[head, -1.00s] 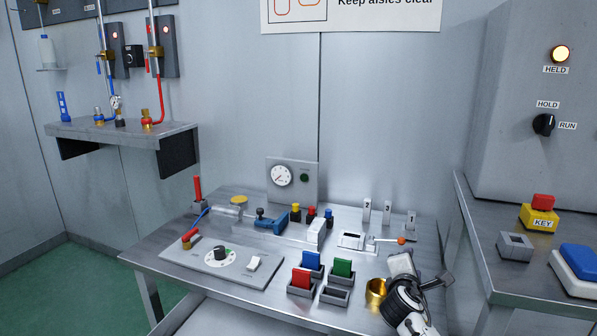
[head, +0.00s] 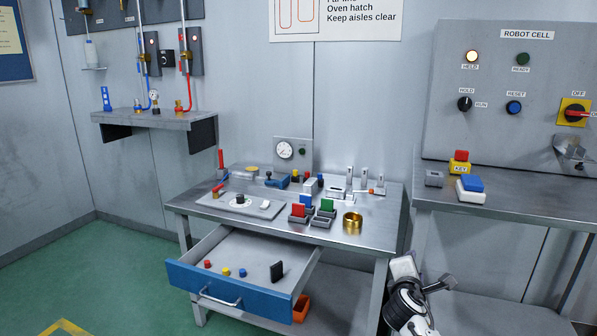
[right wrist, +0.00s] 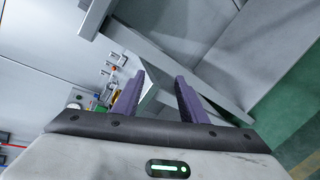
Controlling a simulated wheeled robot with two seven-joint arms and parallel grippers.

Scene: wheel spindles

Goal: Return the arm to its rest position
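My right gripper (right wrist: 160,80) shows in the right wrist view with its two purple fingers apart and nothing between them. In the head view my right arm (head: 407,305) is low at the bottom, just right of the bench's front corner and in front of the gap between the benches. The fingers are hard to make out there. My left arm and gripper are not in view.
The steel bench (head: 375,235) carries a brass ring (head: 352,222), coloured blocks in holders and a gauge (head: 285,150). Its blue-fronted drawer (head: 225,290) stands open with small items inside. A second bench (head: 520,205) stands right; green floor is clear at left.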

